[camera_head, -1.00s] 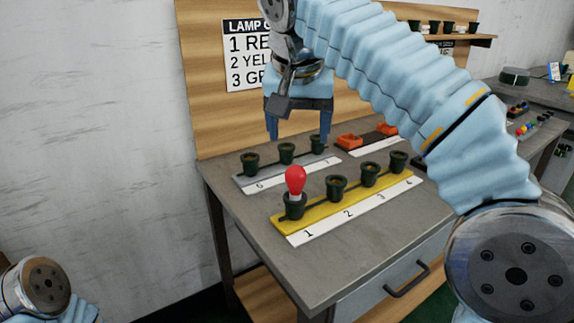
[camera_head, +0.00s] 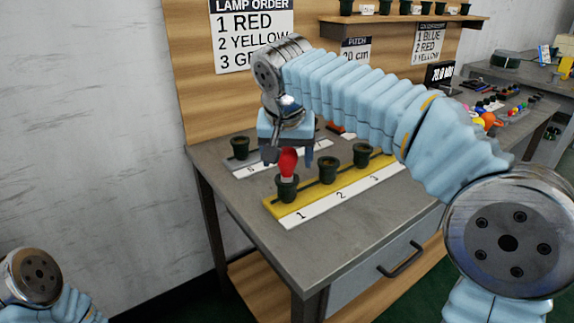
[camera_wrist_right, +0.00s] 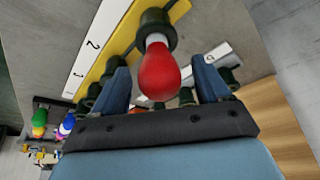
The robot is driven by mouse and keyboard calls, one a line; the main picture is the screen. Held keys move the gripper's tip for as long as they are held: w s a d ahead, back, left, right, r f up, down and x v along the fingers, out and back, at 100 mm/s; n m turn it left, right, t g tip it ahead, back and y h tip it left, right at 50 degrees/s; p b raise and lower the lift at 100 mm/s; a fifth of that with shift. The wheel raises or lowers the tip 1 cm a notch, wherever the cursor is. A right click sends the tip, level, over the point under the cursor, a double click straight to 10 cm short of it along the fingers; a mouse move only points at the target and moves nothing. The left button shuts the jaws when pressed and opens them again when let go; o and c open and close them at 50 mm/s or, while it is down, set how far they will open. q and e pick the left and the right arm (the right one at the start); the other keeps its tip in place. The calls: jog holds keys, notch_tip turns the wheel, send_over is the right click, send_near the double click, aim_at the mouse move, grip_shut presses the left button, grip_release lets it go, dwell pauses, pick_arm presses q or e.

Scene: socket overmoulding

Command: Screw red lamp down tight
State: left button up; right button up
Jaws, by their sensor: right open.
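The red lamp (camera_head: 287,159) stands upright in the dark socket (camera_head: 287,190) at position 1 of the yellow strip (camera_head: 308,199). Its white neck shows above the socket rim. My right gripper (camera_head: 288,156) is over the lamp, pointing down. In the right wrist view, the red lamp (camera_wrist_right: 165,76) lies between the two blue fingers of the right gripper (camera_wrist_right: 161,70), with gaps on both sides. The fingers are open and appear not to touch it. My left gripper is out of view.
More dark sockets (camera_head: 328,169) stand along the yellow strip, right of the lamp. A grey strip (camera_head: 249,168) with sockets lies behind. A wooden back panel (camera_head: 190,70) rises at the rear. The table's front (camera_head: 310,265) is bare.

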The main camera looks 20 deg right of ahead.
jog(key=shift+f, duration=0.1)
jog(key=c, duration=1.2)
jog(key=shift+r, duration=0.3)
notch_tip(320, 180, up, 2)
jog(key=shift+r, duration=0.15)
jog(key=s+r, duration=0.2)
jog(key=r, duration=0.1)
jog(key=s+r, duration=0.2)
jog(key=shift+d+r+p, duration=0.15)
jog(key=shift+p, duration=0.25)
jog(key=s+r, duration=0.5)
jog(key=s, duration=0.5)
jog(key=shift+d+b, duration=0.35)
jog(key=shift+w, duration=0.1)
